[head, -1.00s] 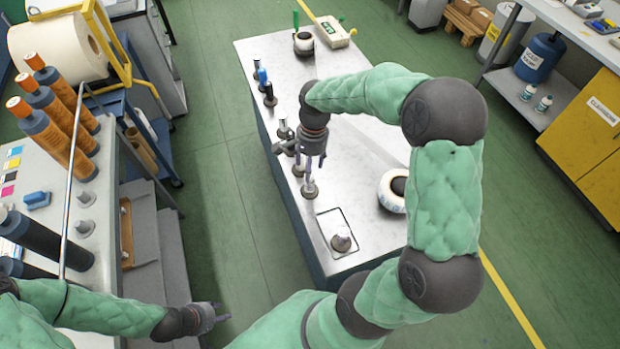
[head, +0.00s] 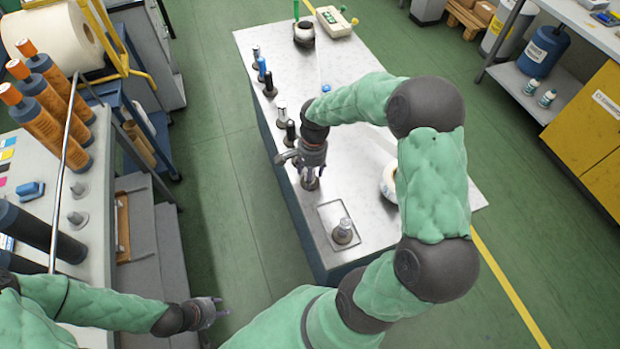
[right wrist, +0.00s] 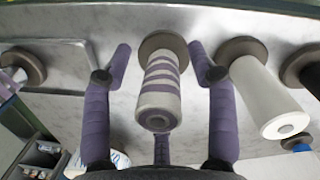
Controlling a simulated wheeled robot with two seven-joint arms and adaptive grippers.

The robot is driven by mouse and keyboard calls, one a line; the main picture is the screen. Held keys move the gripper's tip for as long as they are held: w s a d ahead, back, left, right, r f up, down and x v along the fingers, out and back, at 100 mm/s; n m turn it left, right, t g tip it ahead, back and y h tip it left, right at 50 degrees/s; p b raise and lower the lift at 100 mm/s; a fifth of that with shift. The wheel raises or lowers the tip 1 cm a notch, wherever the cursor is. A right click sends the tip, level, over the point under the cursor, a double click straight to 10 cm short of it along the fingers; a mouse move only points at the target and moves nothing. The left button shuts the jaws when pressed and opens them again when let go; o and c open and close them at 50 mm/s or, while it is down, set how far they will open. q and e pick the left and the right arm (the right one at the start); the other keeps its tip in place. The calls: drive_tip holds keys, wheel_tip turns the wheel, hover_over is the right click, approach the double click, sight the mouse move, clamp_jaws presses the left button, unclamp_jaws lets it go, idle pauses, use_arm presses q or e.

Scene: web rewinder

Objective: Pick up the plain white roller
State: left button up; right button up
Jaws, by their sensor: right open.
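The plain white roller (right wrist: 268,98) stands on a dark round base in the right wrist view, just right of my right gripper's fingers. A roller with purple and white stripes (right wrist: 159,92) stands between those fingers, with gaps on both sides. My right gripper (right wrist: 160,58) is open and empty; in the head view it points down over the near part of the roller row (head: 311,172). I cannot tell the plain white roller apart in the head view. My left gripper (head: 218,308) is open and empty, low at the left, away from the bench.
Several other rollers and pegs, one blue (head: 262,68), line the left edge of the metal bench (head: 350,130). A short peg (head: 342,231) stands in an outlined square at the near end. A white roll (head: 388,182) is partly hidden by my right arm.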

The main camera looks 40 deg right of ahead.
drive_tip(key=shift+f, duration=0.5)
clamp_jaws()
drive_tip(key=shift+w+r, duration=0.1)
drive_tip(key=shift+r, duration=0.05)
drive_tip(key=shift+r, duration=0.1)
